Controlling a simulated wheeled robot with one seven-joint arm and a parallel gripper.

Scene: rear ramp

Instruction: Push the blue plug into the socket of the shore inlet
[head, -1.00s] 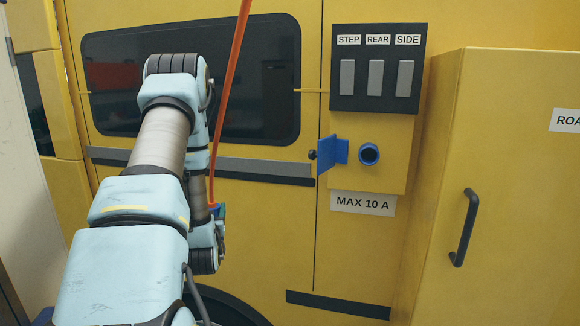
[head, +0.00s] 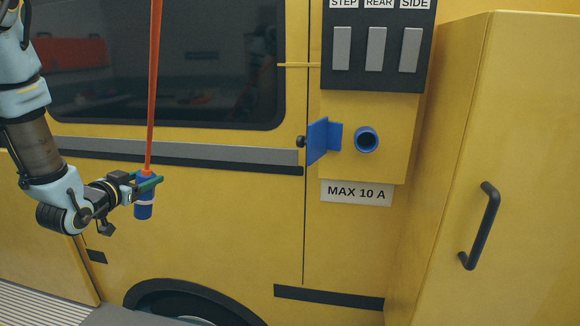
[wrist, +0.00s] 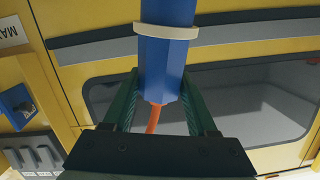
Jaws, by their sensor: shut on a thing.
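The blue plug (head: 144,207) hangs in my gripper (head: 150,182) at the left of the head view, with its cable end up and its free end down. My gripper is shut on the plug's body. In the wrist view the plug (wrist: 162,58) sits between the green fingers (wrist: 157,105), with a pale ring around it. The shore inlet's round blue socket (head: 367,140) is on the yellow panel, well to the right of the plug and a little higher. Its blue flap (head: 318,140) stands open on the socket's left side.
An orange cable (head: 153,80) rises from the plug. Three grey switches (head: 376,49) sit above the socket, and a MAX 10 A label (head: 356,193) below. A yellow cabinet with a dark handle (head: 478,226) juts out at the right.

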